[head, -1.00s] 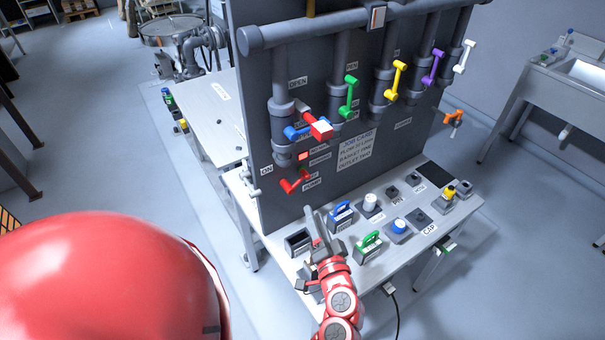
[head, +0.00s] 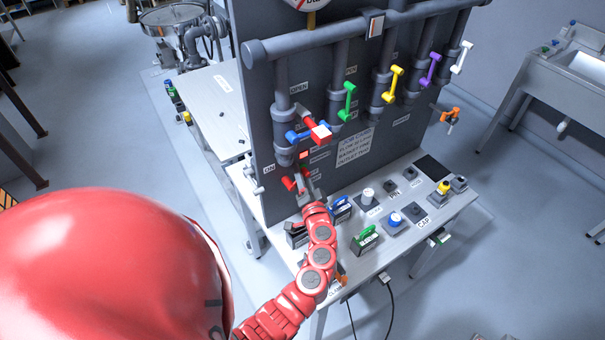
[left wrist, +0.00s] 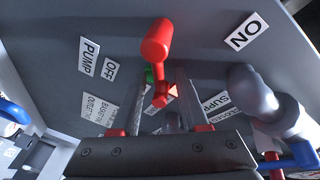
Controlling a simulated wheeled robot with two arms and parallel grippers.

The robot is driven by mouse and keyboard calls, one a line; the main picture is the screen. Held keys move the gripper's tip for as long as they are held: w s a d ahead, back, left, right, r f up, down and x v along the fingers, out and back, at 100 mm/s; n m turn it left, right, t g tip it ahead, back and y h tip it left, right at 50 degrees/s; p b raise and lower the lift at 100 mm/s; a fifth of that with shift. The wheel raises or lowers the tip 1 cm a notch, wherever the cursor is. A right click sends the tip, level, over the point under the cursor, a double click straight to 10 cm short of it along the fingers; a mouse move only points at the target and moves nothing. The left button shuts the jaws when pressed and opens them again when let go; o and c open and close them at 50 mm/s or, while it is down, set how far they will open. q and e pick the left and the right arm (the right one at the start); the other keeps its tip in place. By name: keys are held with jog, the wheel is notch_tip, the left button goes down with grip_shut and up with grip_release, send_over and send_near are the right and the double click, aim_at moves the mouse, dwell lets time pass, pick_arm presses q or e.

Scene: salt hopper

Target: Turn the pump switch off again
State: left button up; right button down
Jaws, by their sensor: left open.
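The pump switch is a red lever (head: 289,183) low on the grey panel, and it also shows in the left wrist view (left wrist: 157,45). There its round-ended handle stands up in the picture, between the OFF label (left wrist: 110,69) with the PUMP label (left wrist: 89,56) on the left and the ON label (left wrist: 246,31) on the right. My left gripper (head: 307,187) is open just in front of the switch. In the left wrist view its fingers (left wrist: 160,100) lie either side of the lever's lower end; contact cannot be told. My right gripper is out of view.
Green (head: 348,98) and yellow (head: 392,85) valve levers are further right. The bench (head: 395,235) below holds several blocks and caps, including a green-handled one (head: 366,238).

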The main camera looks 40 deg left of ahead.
pick_arm(q)
grip_shut()
